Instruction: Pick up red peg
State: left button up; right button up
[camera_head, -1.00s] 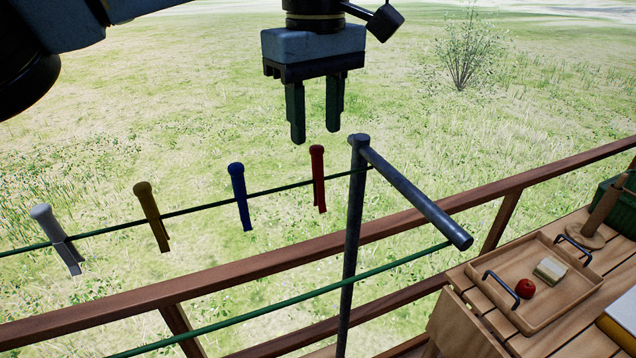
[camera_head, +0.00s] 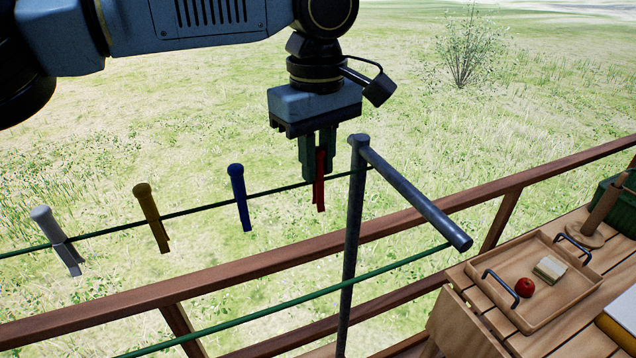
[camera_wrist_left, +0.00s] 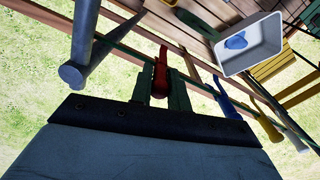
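The red peg (camera_head: 320,188) hangs on the green line, next to the grey post in the head view. My left gripper (camera_head: 318,165) has come down from above, its fingers on either side of the peg's upper part. In the left wrist view, the red peg (camera_wrist_left: 161,75) fills the narrow gap between the fingers of my left gripper (camera_wrist_left: 160,90), which look closed on it. The peg is still at the line. My right gripper is not in view.
Blue (camera_head: 239,198), brown (camera_head: 152,217) and grey (camera_head: 57,240) pegs hang to the left on the line. The grey post (camera_head: 352,250) with its crossbar stands close right. A wooden railing (camera_head: 250,274) runs below. A wooden tray (camera_head: 500,299) is at right.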

pick_arm(q)
grip_shut()
jog(key=shift+r, duration=0.1)
notch_tip(320, 180, up, 10)
jog(key=shift+f, duration=0.1)
dwell(0.4)
